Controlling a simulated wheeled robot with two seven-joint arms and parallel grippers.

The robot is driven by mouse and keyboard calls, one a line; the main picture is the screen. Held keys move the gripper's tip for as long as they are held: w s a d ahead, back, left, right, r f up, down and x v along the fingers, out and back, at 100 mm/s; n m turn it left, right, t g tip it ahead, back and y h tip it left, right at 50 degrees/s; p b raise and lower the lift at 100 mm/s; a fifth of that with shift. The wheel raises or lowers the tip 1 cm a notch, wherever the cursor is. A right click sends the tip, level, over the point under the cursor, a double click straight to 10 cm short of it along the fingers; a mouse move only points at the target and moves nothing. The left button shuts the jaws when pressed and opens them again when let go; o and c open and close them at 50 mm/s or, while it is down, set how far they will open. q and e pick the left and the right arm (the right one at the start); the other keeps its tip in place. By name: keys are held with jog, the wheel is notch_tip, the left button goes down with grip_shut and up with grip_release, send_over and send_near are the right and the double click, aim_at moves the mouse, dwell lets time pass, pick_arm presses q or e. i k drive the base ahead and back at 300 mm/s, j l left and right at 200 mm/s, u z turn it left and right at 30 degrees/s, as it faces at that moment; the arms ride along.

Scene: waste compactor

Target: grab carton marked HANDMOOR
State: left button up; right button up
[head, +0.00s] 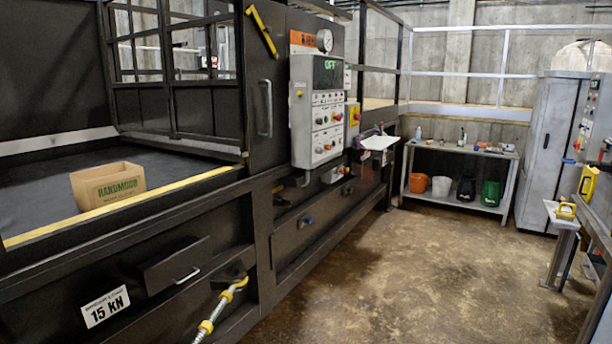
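A brown open-topped carton (108,185) with green lettering that reads HANDMOOR stands upright on the dark bed of the compactor (35,205), at the left in the head view. It sits a little behind the yellow front edge. The inside of the carton is mostly hidden. Neither of my grippers shows in the head view.
A yellow edge strip (120,204) runs along the bed's front. A control panel (319,110) reading OFF projects at the centre. A yellow-gripped bar (220,308) sticks out low in front. A bench (460,172) with buckets stands at the back. The brown floor (430,270) is clear.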

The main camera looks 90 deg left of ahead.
aim_at(94, 189)
jog(key=u, duration=3.9)
jog(key=l+z, duration=0.1)
jog(key=z, duration=1.2)
jog(key=i+u, duration=0.15)
jog(key=i, duration=0.35)
jog(key=i+l+u, duration=0.1)
jog(key=i, duration=0.45)
jog(key=i+l+u, duration=0.15)
jog(key=i, duration=0.35)
jog(key=i+u, duration=0.2)
jog(key=i, duration=0.35)
jog(key=i+l+u, duration=0.2)
jog(key=i, duration=0.3)
jog(key=i+l+u, duration=0.2)
jog(key=i, duration=0.35)
jog(key=j, duration=0.1)
